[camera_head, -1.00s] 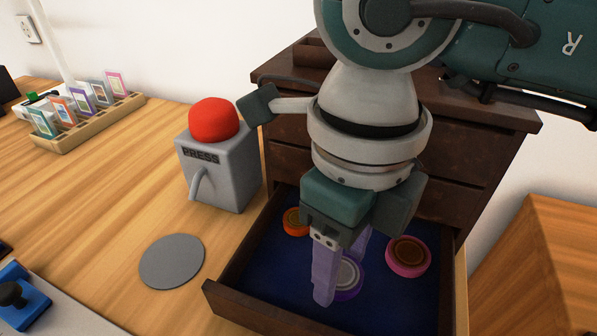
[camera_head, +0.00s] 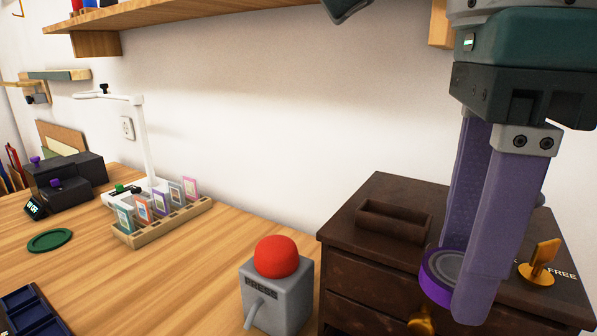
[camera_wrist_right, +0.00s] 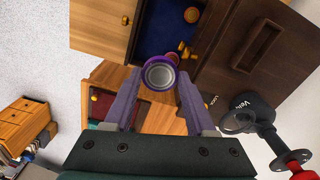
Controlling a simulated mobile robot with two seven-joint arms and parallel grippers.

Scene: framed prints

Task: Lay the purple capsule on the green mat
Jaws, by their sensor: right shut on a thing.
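The purple capsule (camera_head: 437,277) is a short round disc with a purple rim and grey face. My right gripper (camera_head: 466,270) is shut on it and holds it in the air in front of the dark wooden drawer cabinet (camera_head: 350,262). In the right wrist view the capsule (camera_wrist_right: 160,75) sits between the tips of both purple fingers. The green mat (camera_head: 50,240) is a flat round disc on the wooden table at the far left, bare and well away from the gripper. My left gripper is not in view.
A grey box with a red button (camera_head: 276,257) stands left of the cabinet. A dark blue tray (camera_head: 30,310) is at the lower left.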

